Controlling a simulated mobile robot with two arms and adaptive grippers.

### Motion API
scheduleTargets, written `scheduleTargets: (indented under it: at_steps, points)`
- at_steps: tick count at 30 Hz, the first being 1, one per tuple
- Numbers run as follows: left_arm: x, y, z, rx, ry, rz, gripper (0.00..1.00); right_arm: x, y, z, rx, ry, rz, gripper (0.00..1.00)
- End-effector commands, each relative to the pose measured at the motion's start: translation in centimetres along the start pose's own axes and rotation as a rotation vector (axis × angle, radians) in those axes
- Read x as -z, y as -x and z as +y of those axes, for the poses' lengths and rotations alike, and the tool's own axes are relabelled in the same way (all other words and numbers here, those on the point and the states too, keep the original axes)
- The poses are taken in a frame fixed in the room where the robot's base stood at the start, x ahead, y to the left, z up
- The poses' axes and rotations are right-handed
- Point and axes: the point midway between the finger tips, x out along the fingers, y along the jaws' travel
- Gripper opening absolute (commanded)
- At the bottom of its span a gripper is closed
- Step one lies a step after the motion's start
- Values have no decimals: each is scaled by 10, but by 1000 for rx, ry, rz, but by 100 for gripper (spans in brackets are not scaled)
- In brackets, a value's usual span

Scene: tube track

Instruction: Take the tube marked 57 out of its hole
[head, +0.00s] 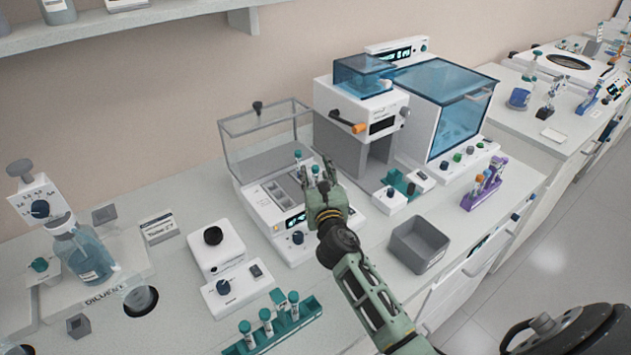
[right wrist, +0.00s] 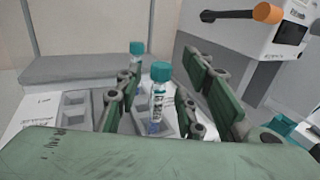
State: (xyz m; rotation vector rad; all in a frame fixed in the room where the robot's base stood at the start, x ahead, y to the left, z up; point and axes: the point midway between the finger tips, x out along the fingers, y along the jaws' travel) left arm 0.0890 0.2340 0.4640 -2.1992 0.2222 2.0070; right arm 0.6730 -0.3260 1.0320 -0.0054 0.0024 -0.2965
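My right gripper (head: 318,172) is open above the white instrument at the middle of the bench. In the right wrist view, a clear tube with a teal cap and a white label (right wrist: 158,98) stands upright between the spread fingers (right wrist: 160,85), with gaps on both sides. A second teal-capped tube (right wrist: 136,48) stands behind it. The grey block with square holes (right wrist: 75,108) lies below and to the left. The label numbers are too small to read, so I cannot tell which tube is 57. My left gripper is not in view.
An open clear-walled cover (head: 265,140) stands behind the instrument. A tall white machine with an orange-tipped lever (head: 358,128) is close on the right. A grey bin (head: 418,245), a teal rack with tubes (head: 275,330) and a purple rack (head: 482,192) stand on the bench.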

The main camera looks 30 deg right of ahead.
Motion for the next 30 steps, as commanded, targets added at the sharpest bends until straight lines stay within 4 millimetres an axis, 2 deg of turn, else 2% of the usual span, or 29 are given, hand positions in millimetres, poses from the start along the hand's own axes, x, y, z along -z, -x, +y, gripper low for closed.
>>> scheduleTargets:
  at_steps: [6,18,26,30]
  points:
    - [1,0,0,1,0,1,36,0,0,0,0,0,0,34]
    - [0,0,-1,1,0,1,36,0,0,0,1,1,0,1]
    - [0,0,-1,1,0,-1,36,-1,0,0,1,1,0,0]
    - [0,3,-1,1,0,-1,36,-10,0,-1,1,2,-3,0]
